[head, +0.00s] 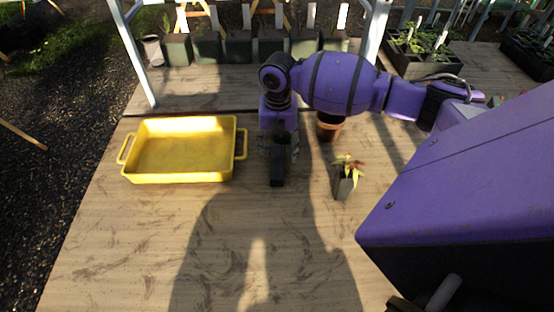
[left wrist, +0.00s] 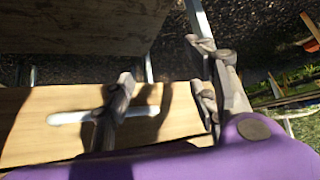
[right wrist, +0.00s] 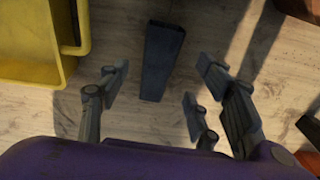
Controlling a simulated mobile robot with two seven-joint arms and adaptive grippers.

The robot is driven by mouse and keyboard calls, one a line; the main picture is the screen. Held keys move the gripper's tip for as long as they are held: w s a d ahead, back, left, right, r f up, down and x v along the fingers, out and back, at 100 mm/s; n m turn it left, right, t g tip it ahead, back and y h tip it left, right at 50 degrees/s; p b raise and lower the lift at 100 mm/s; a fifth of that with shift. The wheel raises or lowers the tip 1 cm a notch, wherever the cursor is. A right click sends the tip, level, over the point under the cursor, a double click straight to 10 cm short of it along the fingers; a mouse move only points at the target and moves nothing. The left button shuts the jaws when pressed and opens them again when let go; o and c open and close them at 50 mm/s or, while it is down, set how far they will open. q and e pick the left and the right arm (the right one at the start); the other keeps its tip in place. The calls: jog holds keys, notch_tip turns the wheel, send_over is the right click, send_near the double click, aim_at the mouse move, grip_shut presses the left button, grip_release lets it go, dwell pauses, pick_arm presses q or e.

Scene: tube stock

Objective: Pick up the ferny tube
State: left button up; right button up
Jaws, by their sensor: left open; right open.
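In the right wrist view, the tube (right wrist: 163,60) lies between and beyond the open fingers (right wrist: 160,80), with gaps on both sides. A second dark tube (head: 342,186) with yellow and reddish leaves stands to its right. My left gripper (left wrist: 163,82) is open and empty, outside the head view.
The yellow tray (head: 180,178) is empty, close left of the gripper. A terracotta pot (head: 329,128) stands behind, near my right arm. Several dark pots (head: 207,50) with white labels line the back. The front of the table (head: 120,240) is clear.

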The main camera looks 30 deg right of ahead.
aim_at(277, 160)
jog(key=shift+s+a+f, duration=0.15)
jog(key=shift+s+f, duration=0.05)
jog(key=shift+f, duration=0.55)
notch_tip(277, 160, down, 5)
jog(key=shift+a+r, duration=0.1)
jog(key=shift+a, duration=0.05)
jog(key=c, duration=1.4)
jog(key=shift+r, duration=5.05)
